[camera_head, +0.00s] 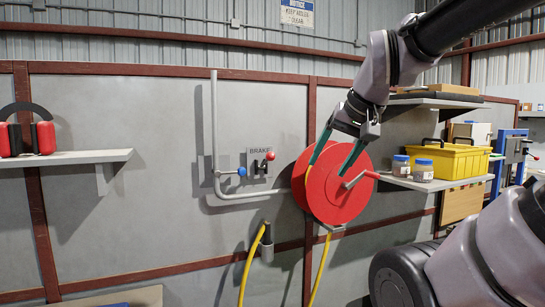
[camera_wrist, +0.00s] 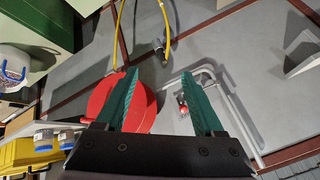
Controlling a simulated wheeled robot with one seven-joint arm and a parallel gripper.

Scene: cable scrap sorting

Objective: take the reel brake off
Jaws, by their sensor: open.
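The brake lever with its red knob (camera_head: 270,156) sits on a small wall plate marked BRAKE (camera_head: 252,158), left of the red hose reel (camera_head: 326,188). The reel (camera_wrist: 103,101) lies behind the left-hand finger there. My gripper (camera_head: 325,170) is open and empty, its teal fingers in front of the reel and to the right of the lever. It also shows in the wrist view (camera_wrist: 160,75). The fingers appear apart from the lever.
A grey pipe (camera_head: 216,130) with a blue valve handle (camera_head: 242,171) runs left of the brake plate. A yellow hose (camera_head: 247,265) hangs below, with a nozzle in a holder. A shelf with jars and a yellow toolbox (camera_head: 447,160) stands right of the reel.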

